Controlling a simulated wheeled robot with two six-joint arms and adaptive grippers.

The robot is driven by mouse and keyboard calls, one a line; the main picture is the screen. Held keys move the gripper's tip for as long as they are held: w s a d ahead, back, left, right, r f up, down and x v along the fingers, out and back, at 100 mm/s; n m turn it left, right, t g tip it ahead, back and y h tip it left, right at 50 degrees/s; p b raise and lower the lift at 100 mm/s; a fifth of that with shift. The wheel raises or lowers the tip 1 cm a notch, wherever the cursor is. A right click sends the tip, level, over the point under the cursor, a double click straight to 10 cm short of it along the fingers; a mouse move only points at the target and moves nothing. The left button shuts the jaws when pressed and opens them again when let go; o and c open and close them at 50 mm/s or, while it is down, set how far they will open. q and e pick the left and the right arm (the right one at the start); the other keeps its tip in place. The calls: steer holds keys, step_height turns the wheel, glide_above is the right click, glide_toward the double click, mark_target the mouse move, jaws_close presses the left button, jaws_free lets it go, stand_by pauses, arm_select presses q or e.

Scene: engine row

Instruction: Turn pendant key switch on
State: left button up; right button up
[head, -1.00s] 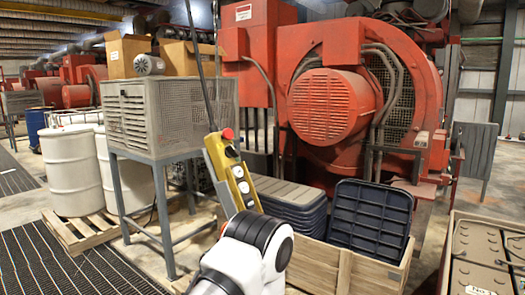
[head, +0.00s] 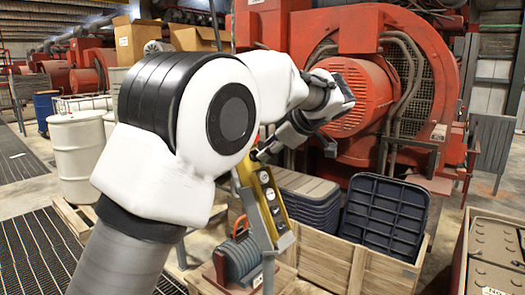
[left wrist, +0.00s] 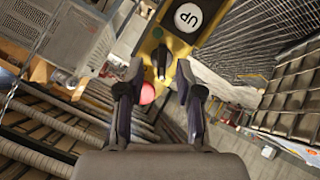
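A small dark upright piece, apparently the key switch (left wrist: 161,62), stands on that face. My left gripper (left wrist: 160,74) is open, its fingertips either side of this piece with gaps; it also shows at the pendant's top in the head view (head: 259,154). My right gripper is not in view.
A wooden crate (head: 330,262) with dark stacked trays (head: 303,207) and a dark bin (head: 384,218) stands right of the pendant. A large red engine (head: 375,85) stands behind, and a white drum (head: 78,150) at left.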

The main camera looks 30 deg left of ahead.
arm_select(q)
steer(key=x, duration=0.3)
steer(key=shift+s+a, duration=0.2)
steer(key=shift+a, duration=0.1)
steer(key=shift+d, duration=0.2)
steer(key=shift+w, duration=0.1)
jaws_close()
